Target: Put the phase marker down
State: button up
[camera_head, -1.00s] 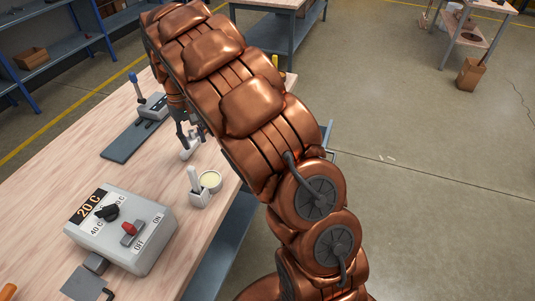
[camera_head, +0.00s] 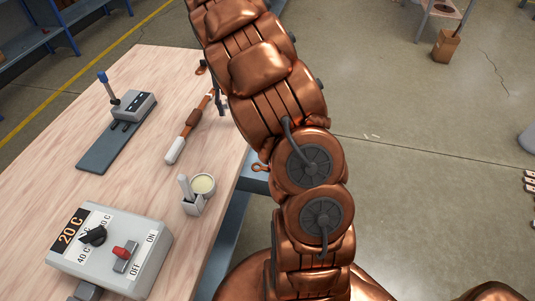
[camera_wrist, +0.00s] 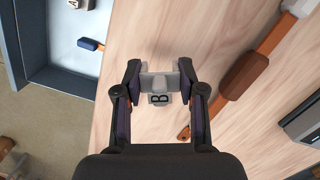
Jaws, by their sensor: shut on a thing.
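The phase marker (camera_wrist: 160,99), a small grey piece with a black letter B on its face, sits between the fingertips of my gripper (camera_wrist: 160,80) in the wrist view. My gripper is shut on it. The wooden tabletop (camera_wrist: 185,30) lies behind and around it in this view. I cannot tell whether the marker touches the wood. In the head view my copper arm hides the marker and nearly all of my gripper. A second grey marker (camera_wrist: 78,4) with a letter A is partly cut off at the top left of the wrist view.
A long tool (camera_wrist: 245,78) with a brown grip lies on the table right of my gripper. The head view also shows a control box (camera_head: 110,250), a small grey holder with a pale round pot (camera_head: 203,184), and a lever device (camera_head: 132,104). Bare wood lies between them.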

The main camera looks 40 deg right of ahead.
jog(key=s+d+f+m, duration=0.2)
jog(key=s+d+m, duration=0.3)
jog(key=d, duration=0.5)
jog(key=shift+s+d+f+p, duration=0.35)
jog(key=shift+s+d+f, duration=0.15)
jog(key=shift+f, duration=2.35)
jog(key=shift+s+d+f+p, duration=0.3)
jog(key=shift+s+d+f, duration=0.25)
jog(key=shift+f, duration=2.25)
jog(key=shift+s+d+f+p, duration=0.35)
jog(key=shift+s+d+f, duration=0.15)
jog(key=shift+f, duration=2.35)
jog(key=shift+f, duration=0.15)
jog(key=o, duration=0.8)
jog(key=shift+o, duration=0.2)
